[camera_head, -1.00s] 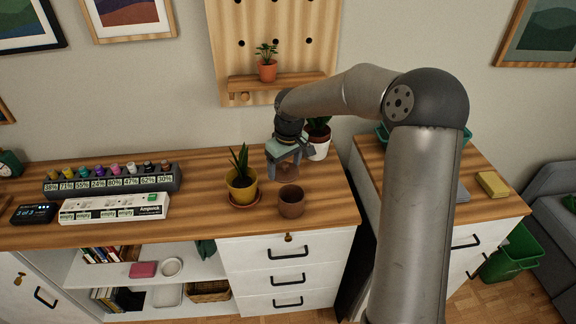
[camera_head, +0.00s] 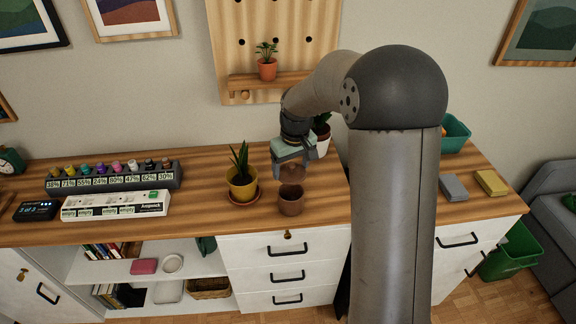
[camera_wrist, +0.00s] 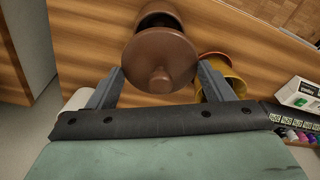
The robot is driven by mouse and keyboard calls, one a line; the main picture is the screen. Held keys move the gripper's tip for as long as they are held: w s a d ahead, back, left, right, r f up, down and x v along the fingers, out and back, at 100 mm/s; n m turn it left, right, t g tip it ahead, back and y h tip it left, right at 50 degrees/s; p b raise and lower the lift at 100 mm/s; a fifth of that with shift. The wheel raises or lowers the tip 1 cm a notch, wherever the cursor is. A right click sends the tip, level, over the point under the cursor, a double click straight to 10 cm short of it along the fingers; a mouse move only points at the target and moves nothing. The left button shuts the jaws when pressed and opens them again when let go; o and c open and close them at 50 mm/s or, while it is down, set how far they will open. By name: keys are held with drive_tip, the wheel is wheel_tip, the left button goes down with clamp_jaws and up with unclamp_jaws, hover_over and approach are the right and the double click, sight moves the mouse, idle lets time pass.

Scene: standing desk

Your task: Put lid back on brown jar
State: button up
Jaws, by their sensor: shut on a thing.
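The brown jar (camera_head: 291,204) stands upright on the desk near its front edge, with its mouth uppermost. My gripper (camera_head: 292,168) is above it and shut on the brown lid (camera_head: 292,175), which hangs just above the jar with a small gap. In the wrist view the round lid (camera_wrist: 155,52) sits between the two fingers (camera_wrist: 162,88), its knob facing the camera. Part of the jar (camera_wrist: 158,14) shows behind the lid. The lid hides most of the jar's mouth there.
A yellow pot with a plant (camera_head: 242,186) stands on a saucer close left of the jar. A white pot (camera_head: 322,146) stands behind my gripper.

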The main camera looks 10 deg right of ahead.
drive_tip(key=shift+f+b, duration=1.9)
drive_tip(key=shift+f, duration=1.1)
drive_tip(key=shift+f, duration=0.15)
drive_tip(key=o, duration=1)
drive_tip(key=shift+o, duration=0.3)
drive_tip(key=shift+r+p, duration=2.15)
drive_tip(key=shift+r, duration=1.4)
